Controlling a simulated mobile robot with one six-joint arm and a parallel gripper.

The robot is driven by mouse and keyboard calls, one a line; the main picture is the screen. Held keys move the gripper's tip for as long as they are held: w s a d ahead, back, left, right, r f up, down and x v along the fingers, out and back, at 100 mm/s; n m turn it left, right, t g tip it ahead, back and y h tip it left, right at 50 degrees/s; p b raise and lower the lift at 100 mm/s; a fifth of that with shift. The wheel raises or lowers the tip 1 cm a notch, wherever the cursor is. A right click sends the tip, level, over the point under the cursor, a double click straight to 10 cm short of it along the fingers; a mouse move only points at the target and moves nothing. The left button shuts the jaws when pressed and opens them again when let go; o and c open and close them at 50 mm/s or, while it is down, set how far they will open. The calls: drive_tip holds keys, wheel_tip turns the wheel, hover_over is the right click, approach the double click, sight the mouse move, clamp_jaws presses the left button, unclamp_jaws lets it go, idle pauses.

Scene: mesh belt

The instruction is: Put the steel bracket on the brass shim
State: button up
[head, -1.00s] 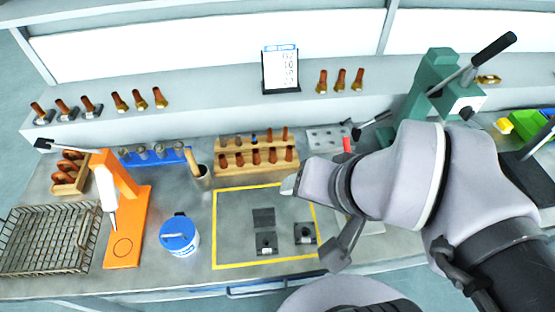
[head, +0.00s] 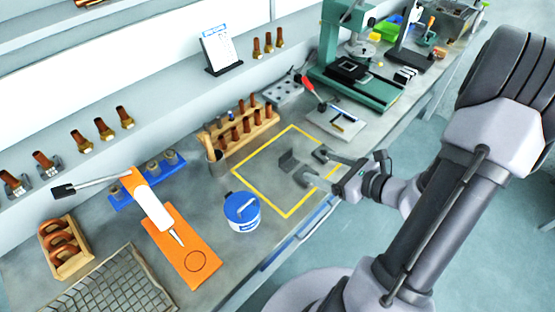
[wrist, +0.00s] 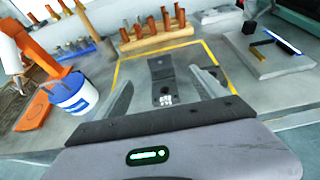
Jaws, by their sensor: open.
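My gripper (head: 311,166) is open over the near part of the yellow-outlined square on the bench. In the wrist view its fingers (wrist: 162,80) stand on either side of a dark grey angled metal piece, apparently the steel bracket (wrist: 161,67), with a dark part with a hole and small shiny spots (wrist: 165,96) nearest me. In the head view the bracket (head: 288,162) lies just beyond the fingertips, partly covered. I cannot tell whether the fingers touch it.
A blue-lidded white tub (head: 242,212) stands left of the square. A wooden rack of copper-coloured pieces (head: 240,134) stands behind it. An orange stand (head: 190,250) is further left.

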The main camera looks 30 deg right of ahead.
sight(286, 155)
drive_tip(key=b+x, duration=0.2)
drive_tip(key=x, duration=0.5)
drive_tip(key=b+x, duration=0.2)
drive_tip(key=x, duration=0.5)
drive_tip(key=shift+w+a+f, duration=0.15)
drive_tip(key=shift+w+f, duration=0.1)
drive_tip(key=shift+f, duration=0.15)
drive_tip(key=shift+r, duration=0.1)
drive_tip(key=c, duration=1.7)
